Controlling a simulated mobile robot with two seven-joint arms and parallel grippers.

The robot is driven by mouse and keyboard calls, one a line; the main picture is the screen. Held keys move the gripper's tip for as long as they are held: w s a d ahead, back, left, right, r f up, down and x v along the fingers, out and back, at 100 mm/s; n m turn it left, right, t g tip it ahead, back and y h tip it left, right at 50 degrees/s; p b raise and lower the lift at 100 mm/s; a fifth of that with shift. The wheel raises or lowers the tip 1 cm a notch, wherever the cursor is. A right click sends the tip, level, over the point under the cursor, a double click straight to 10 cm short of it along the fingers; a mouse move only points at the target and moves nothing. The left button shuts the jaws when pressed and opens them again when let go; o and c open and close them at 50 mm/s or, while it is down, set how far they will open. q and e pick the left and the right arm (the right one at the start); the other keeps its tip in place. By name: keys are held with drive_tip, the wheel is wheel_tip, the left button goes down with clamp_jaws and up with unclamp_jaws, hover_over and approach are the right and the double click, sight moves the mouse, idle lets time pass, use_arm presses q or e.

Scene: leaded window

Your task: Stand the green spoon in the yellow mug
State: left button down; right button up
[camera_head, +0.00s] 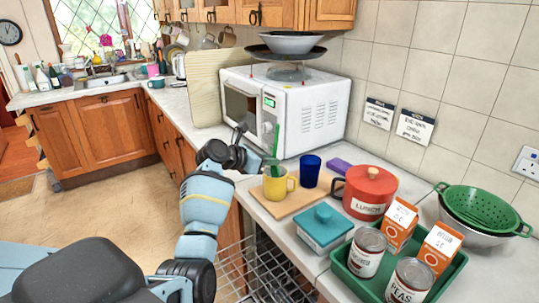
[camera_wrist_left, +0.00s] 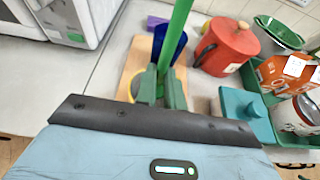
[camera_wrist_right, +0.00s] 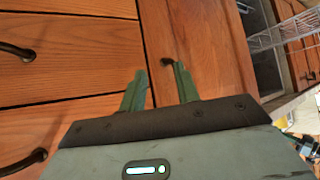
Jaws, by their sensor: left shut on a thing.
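The green spoon (camera_head: 277,138) is held upright by my left gripper (camera_head: 271,163), which is shut on its handle. In the left wrist view the spoon (camera_wrist_left: 179,28) rises from between the fingers (camera_wrist_left: 163,86). The yellow mug (camera_head: 279,188) stands on a wooden board directly below the gripper in the head view. In the left wrist view only a bit of the mug (camera_wrist_left: 137,84) shows behind the fingers. The spoon's lower end is hidden, so I cannot tell whether it is inside the mug. My right gripper (camera_wrist_right: 158,88) is open and empty in front of wooden drawers.
A blue cup (camera_head: 309,172) stands beside the mug on the board (camera_head: 291,207). A red pot (camera_head: 368,190), a teal box (camera_head: 324,228) and a green tray (camera_head: 350,283) with cans and cartons are to the right. A white microwave (camera_head: 312,115) stands behind.

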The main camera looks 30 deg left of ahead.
use_arm(q)
drive_tip(key=shift+f, duration=1)
drive_tip(key=c, duration=1.4)
unclamp_jaws()
drive_tip(key=shift+s, duration=0.1)
drive_tip(key=v, duration=0.7)
drive_tip(key=shift+s+a, duration=0.15)
drive_tip(key=shift+s, duration=0.1)
drive_tip(key=shift+r, duration=0.15)
